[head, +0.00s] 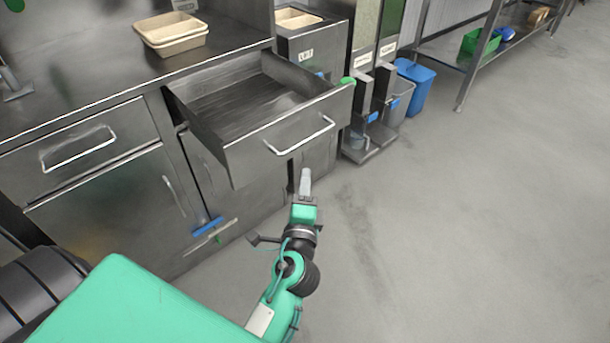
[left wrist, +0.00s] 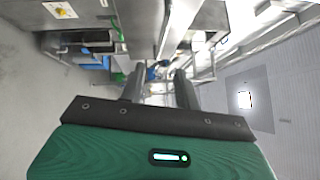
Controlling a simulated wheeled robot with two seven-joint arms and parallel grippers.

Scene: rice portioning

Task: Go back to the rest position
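My left gripper (head: 305,183) is in the head view, raised in front of the cabinet, just below the open drawer's handle in the picture. In the left wrist view its two dark fingers (left wrist: 159,88) stand apart with a gap between them and nothing held. The open metal drawer (head: 250,108) is pulled out and looks empty. I cannot tell from these views how far the gripper is from the drawer front. My right gripper is not in view.
A stack of beige trays (head: 172,38) sits on the metal counter (head: 85,70). A closed drawer (head: 75,152) is at the left. Dispensers (head: 372,105) and a blue bin (head: 415,85) stand beyond the drawer. A shelf rack (head: 490,45) is at the far right. The floor (head: 470,230) at the right is clear.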

